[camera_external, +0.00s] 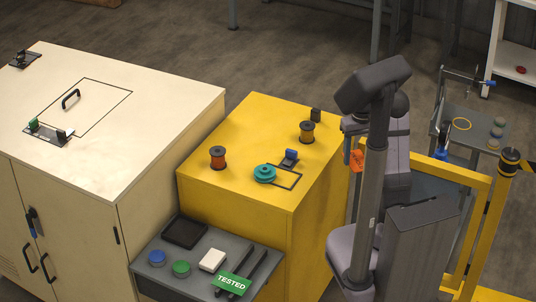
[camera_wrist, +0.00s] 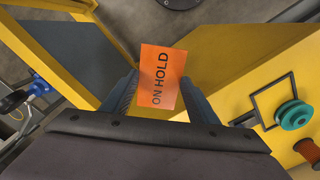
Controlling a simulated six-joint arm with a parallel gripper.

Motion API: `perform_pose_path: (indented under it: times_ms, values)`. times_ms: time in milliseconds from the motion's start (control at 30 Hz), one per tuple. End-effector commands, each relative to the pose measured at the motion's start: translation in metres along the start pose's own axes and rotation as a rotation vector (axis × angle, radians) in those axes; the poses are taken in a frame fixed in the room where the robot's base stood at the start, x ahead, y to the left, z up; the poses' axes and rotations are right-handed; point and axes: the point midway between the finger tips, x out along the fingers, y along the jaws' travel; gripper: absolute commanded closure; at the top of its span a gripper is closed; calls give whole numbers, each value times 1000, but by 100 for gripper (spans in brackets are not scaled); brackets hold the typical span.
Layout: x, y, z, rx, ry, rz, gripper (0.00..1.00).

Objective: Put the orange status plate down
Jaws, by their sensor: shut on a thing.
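The orange status plate (camera_wrist: 161,77) reads "ON HOLD" in the wrist view. My gripper (camera_wrist: 163,98) is shut on it, with one finger on each side of the plate. In the external view the plate (camera_external: 357,160) shows as a small orange patch at my gripper (camera_external: 352,150), just off the right side of the yellow cabinet (camera_external: 238,196). The plate is held in the air, apart from any surface that I can make out. Part of it is hidden by my arm in the external view.
On the yellow cabinet are a teal rotor (camera_external: 264,173) by a black square outline, an orange spool (camera_external: 218,158) and a yellow spool (camera_external: 307,132). A grey side table (camera_external: 205,285) holds a green "TESTED" plate (camera_external: 232,283), a black tray (camera_external: 185,232) and coloured discs. A yellow rail (camera_external: 478,225) stands right of my arm.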

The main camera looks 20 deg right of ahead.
Motion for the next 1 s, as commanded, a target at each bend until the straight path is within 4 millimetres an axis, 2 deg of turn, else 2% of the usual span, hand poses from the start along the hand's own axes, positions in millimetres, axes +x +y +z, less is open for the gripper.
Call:
perform_pose_path:
  times_ms: [33,200,367,467,633,767,1000]
  values:
    - [-11,0,-1,0,7,1,73]
    - [-36,-3,-1,-7,4,0,73]
    - [-33,-37,-7,-68,0,0,73]
    - [-33,-64,-10,-116,0,0,73]
    - [-33,-130,-10,-230,1,0,73]
    - [-33,-188,0,-330,0,0,73]
    - [-32,-284,38,-502,0,0,73]
